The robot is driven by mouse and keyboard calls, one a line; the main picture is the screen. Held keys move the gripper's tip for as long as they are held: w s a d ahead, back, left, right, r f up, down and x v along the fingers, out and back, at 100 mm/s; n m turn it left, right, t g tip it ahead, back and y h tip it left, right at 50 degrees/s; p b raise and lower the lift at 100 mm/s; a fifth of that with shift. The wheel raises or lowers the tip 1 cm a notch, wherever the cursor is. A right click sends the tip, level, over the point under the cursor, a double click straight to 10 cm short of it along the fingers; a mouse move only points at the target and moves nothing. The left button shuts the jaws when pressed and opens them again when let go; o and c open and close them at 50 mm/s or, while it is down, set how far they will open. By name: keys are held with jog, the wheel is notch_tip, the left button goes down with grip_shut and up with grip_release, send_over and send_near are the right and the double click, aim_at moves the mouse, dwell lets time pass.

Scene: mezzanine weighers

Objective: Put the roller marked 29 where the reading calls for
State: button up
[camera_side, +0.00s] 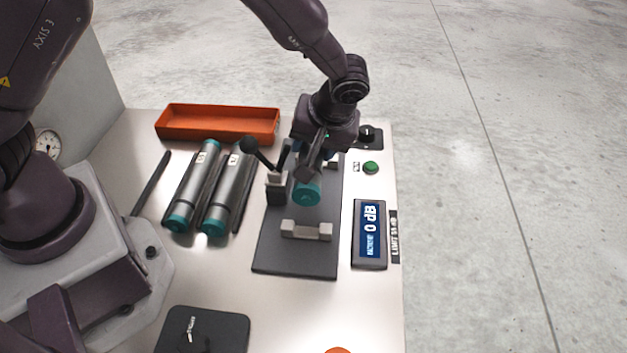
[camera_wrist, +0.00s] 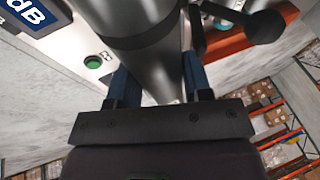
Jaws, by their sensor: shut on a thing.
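My gripper (camera_side: 311,165) is shut on a grey roller with a teal end cap (camera_side: 307,195), above the dark test plate (camera_side: 275,252). In the wrist view the grey roller (camera_wrist: 155,68) lies between the blue fingers of my gripper (camera_wrist: 158,88). Its number does not show. I cannot tell whether the roller touches the supports beneath it. Two more grey rollers with teal ends, a left one (camera_side: 194,188) and a right one (camera_side: 230,190), lie side by side on the table; their labels are too small to read. The display (camera_side: 370,235) reads 0 dB.
An empty orange tray (camera_side: 218,139) stands at the back. A pale support block (camera_side: 306,231) and a black-knobbed clamp (camera_side: 277,185) are on the plate. A green button (camera_side: 371,168) and a limit label (camera_side: 394,235) are at right. A black mat (camera_side: 235,325) lies in front.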

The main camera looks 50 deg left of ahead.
notch_tip(320, 180, down, 9)
jog(key=shift+f, duration=0.1)
dwell(0.3)
